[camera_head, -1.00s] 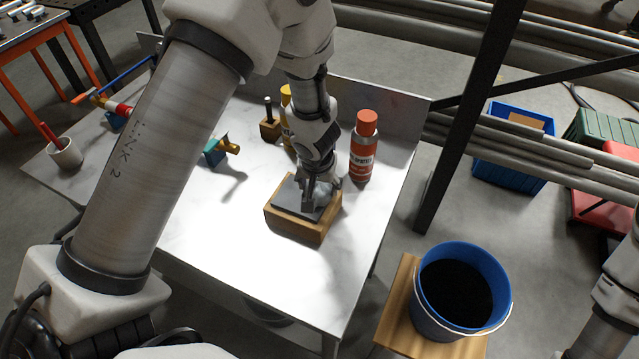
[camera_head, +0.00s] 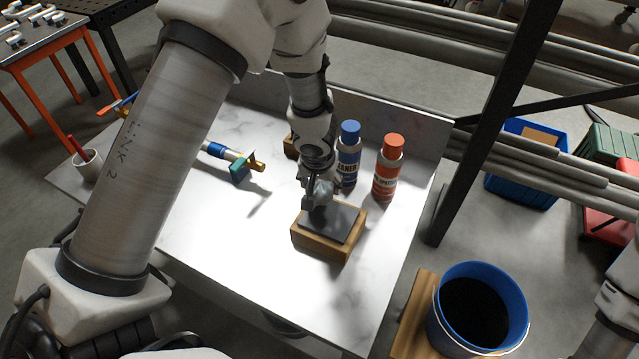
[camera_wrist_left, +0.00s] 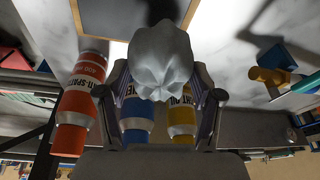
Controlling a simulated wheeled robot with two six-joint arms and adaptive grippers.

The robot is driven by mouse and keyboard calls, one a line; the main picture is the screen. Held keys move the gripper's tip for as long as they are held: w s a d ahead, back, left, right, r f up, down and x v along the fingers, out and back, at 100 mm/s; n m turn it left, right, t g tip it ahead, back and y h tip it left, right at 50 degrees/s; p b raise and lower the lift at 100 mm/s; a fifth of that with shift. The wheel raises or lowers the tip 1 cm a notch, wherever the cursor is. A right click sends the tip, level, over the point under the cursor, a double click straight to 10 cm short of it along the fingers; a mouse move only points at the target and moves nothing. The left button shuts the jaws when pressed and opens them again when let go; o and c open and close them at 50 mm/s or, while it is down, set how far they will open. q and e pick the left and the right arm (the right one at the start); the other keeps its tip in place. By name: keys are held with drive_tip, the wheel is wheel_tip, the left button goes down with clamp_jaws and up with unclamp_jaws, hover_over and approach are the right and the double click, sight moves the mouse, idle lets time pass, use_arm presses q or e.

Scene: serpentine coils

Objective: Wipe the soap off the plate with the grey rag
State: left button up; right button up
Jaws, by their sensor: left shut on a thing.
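The dark grey plate (camera_head: 338,224) lies on a wooden block (camera_head: 322,248) on the white marbled table. It also shows at the top of the wrist view (camera_wrist_left: 115,14). No soap shows on its visible part. My left gripper (camera_head: 318,194) is at the plate's far left edge, shut on the grey rag. The rag is a pale bunched lump in the wrist view (camera_wrist_left: 160,65), between the two fingers. I cannot tell whether the rag touches the plate. My right gripper is out of view; only part of that arm shows at the right edge.
A blue-capped bottle (camera_head: 348,158) and a red-capped bottle (camera_head: 387,170) stand close behind the plate. A yellow bottle (camera_wrist_left: 182,118) shows in the wrist view. A tool with a teal part (camera_head: 238,166) lies left. The table's front is clear. A blue bucket (camera_head: 514,300) stands lower right.

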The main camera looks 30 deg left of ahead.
use_arm(q)
drive_tip(key=shift+r+p, duration=0.4)
drive_tip(key=shift+r, duration=0.35)
drive_tip(key=shift+a+r+p, duration=0.4)
drive_tip(key=shift+r+p, duration=0.4)
drive_tip(key=shift+r, duration=0.15)
drive_tip(key=shift+d, duration=0.15)
drive_tip(key=shift+d, duration=0.15)
